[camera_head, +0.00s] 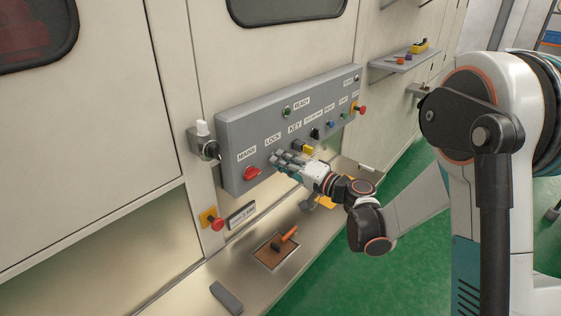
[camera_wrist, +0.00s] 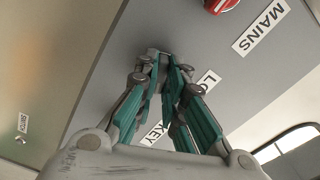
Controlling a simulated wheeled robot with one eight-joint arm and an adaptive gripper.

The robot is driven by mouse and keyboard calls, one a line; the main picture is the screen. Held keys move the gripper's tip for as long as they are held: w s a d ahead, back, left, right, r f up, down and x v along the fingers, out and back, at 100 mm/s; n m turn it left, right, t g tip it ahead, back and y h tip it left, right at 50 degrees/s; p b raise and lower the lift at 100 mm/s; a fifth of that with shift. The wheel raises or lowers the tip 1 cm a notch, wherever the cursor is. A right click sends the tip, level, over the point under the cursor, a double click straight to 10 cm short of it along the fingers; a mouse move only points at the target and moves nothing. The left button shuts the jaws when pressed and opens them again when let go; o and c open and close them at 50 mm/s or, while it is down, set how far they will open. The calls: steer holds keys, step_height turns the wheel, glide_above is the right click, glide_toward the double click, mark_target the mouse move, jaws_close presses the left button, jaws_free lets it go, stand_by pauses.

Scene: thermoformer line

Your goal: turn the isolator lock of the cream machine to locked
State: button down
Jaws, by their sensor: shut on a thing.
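The cream machine (camera_head: 110,130) carries a grey control panel (camera_head: 232,128) on its front. My gripper (camera_head: 280,159) is at the panel, below the LOCK label (camera_head: 273,138). In the wrist view, the two teal and grey fingers of my gripper (camera_wrist: 158,62) close together against the grey panel face (camera_wrist: 100,70). They are shut on the isolator lock at that spot. The fingers hide the lock, so its turn position cannot be seen. The LOCK label is partly covered by a finger in the wrist view (camera_wrist: 208,80).
A red knob (camera_head: 252,173) sits left of my gripper, under MAINS. A yellow-and-black part (camera_head: 304,147) is close on the right. A red stop button (camera_head: 212,220) is lower left. A tray (camera_head: 269,262) with an orange-handled tool (camera_head: 287,236) lies on the ledge below.

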stand_by(0.4)
steer(key=shift+m+b, duration=0.6)
steer(key=shift+m, duration=0.9)
steer(key=shift+f+m+b, duration=0.1)
steer(key=shift+m+b, duration=0.2)
steer(key=shift+m, duration=0.1)
steer(key=c, duration=1.6)
jaws_free()
steer(key=v, duration=1.2)
